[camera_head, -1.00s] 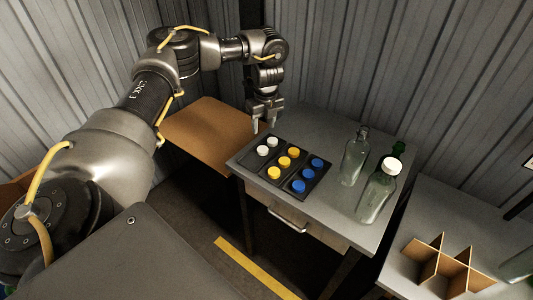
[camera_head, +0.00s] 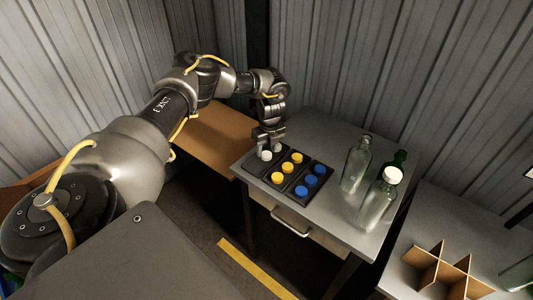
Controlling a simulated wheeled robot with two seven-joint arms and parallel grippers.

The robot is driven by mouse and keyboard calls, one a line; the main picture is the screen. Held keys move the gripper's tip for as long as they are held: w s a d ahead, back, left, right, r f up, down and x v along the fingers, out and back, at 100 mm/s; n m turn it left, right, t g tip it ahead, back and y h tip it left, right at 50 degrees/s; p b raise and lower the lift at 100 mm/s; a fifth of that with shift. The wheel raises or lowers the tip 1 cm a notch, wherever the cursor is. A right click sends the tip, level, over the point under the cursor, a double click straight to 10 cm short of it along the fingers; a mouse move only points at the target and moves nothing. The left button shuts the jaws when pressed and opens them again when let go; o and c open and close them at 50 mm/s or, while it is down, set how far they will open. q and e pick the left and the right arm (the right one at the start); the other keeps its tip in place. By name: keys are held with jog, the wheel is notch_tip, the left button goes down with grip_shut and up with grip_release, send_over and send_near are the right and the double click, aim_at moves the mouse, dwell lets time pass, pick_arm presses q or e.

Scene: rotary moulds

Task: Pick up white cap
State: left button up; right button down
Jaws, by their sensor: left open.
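Two white caps show in the left column of the black tray (camera_head: 289,190) on the grey table. The nearer white cap (camera_head: 266,156) sits just below my left gripper (camera_head: 269,149). The farther white cap (camera_head: 278,148) is partly hidden by the gripper's fingers. My left gripper points down, with its fingers apart at the caps; I cannot tell if they touch one. Yellow caps (camera_head: 285,167) fill the middle column and blue caps (camera_head: 311,180) the right column. My right gripper is not in view.
Clear bottles stand on the table's right side; the front bottle (camera_head: 377,205) has a white cap on top (camera_head: 392,175). A cardboard divider (camera_head: 436,268) sits on the right-hand table. A brown table (camera_head: 215,138) is at left.

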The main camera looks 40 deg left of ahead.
pick_arm(q)
jog(key=shift+w+a+f, duration=0.1)
jog(key=shift+a+f, duration=0.1)
jog(key=shift+f, duration=0.9)
jog(key=c, duration=0.7)
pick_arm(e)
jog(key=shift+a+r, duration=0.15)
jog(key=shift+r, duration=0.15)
pick_arm(q)
jog(key=shift+r, duration=0.15)
